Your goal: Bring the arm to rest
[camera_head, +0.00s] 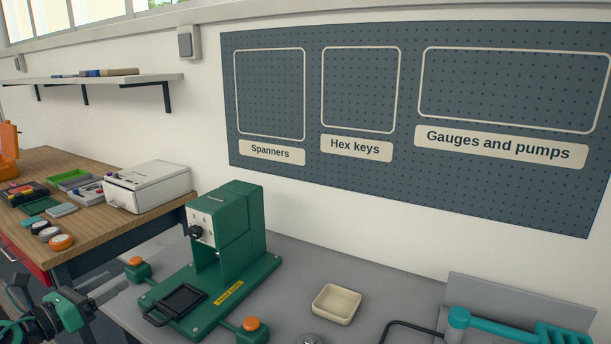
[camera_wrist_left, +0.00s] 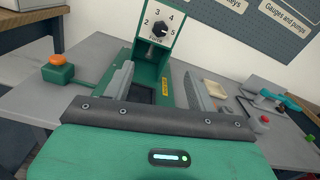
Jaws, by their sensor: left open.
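My left gripper (camera_head: 118,284) is at the lower left of the head view, over the front left edge of the grey bench (camera_head: 390,275). Its two fingers are apart with nothing between them. In the left wrist view, the open fingers (camera_wrist_left: 161,84) point toward the green machine (camera_wrist_left: 152,40) and stand apart from each other. In the head view this machine (camera_head: 240,225) stands to the right of my gripper, with a dial on its front and a black tray (camera_head: 178,303) at its base. My right gripper is not in view.
Green boxes with orange buttons stand left (camera_head: 138,270) and front right (camera_head: 252,329) of the machine. A cream dish (camera_head: 336,304) and a teal-handled thing (camera_head: 490,324) are to the right. A wooden bench (camera_head: 95,240) with a white box (camera_head: 148,186) stands at left.

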